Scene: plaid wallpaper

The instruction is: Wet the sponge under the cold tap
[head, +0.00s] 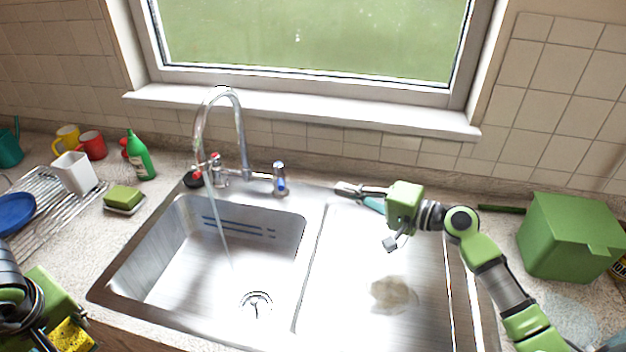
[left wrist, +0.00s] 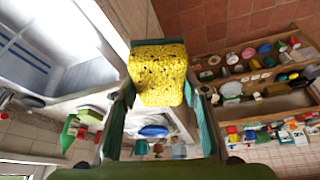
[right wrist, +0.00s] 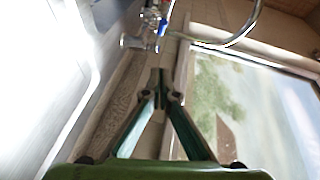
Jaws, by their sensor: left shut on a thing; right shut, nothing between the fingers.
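The yellow sponge (head: 72,337) is at the lower left of the head view, short of the sink's left edge. My left gripper (left wrist: 158,95) is shut on the sponge, which fills the space between its fingers in the left wrist view. The cold tap (head: 280,180), with a blue mark, stands right of the spout (head: 240,115). A stream of water (head: 219,230) falls from the spout into the left basin. My right gripper (head: 350,189) is shut and empty, right of the cold tap and apart from it. The blue-marked tap (right wrist: 162,27) also shows in the right wrist view.
The red-marked hot tap (head: 216,163) is left of the spout. A green sponge (head: 123,196) on a dish, a green bottle (head: 140,157) and a wire rack (head: 60,210) stand left of the sink. A green box (head: 565,238) stands right. The left basin (head: 175,255) is clear.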

